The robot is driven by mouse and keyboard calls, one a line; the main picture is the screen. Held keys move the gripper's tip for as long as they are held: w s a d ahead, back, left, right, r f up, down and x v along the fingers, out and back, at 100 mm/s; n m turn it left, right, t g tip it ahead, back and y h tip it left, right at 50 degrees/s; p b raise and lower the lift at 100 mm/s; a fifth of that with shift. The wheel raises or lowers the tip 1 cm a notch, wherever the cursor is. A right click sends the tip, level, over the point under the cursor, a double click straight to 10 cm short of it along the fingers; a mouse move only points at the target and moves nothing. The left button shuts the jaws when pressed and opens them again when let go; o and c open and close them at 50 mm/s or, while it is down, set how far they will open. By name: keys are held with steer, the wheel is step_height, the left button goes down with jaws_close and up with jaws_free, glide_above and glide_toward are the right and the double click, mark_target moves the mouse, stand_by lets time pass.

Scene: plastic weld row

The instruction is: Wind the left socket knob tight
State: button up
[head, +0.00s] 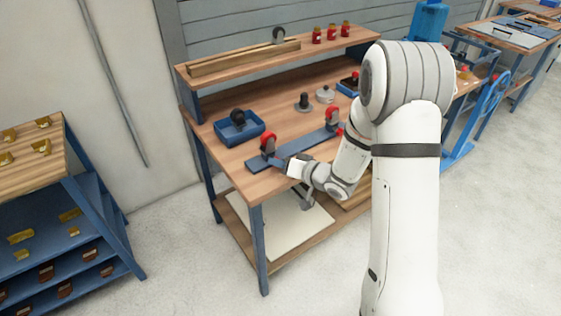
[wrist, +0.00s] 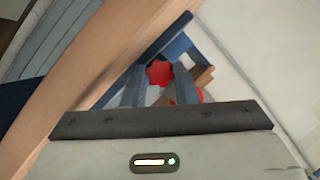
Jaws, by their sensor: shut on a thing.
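A long blue plate (head: 300,147) lies along the front of the wooden bench, with a red-wheeled caster (head: 268,140) standing at its left end and another (head: 331,113) at its right end. My gripper (head: 283,166) is at the left end of the plate, low by the left caster. In the wrist view, a red lobed knob (wrist: 159,72) sits between the tips of my gripper (wrist: 159,80), which is shut on it. The head view does not show this knob clearly. How tight it is cannot be told.
A blue bin (head: 238,128) with a dark-wheeled caster stands behind the plate's left end. A grey caster (head: 304,102) and a pale round part (head: 325,94) stand further back. A raised shelf (head: 290,57) holds several red items. Floor in front is clear.

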stand_by(0.3)
steer(key=o, duration=1)
steer(key=shift+f+b, duration=0.15)
steer(key=shift+b, duration=0.15)
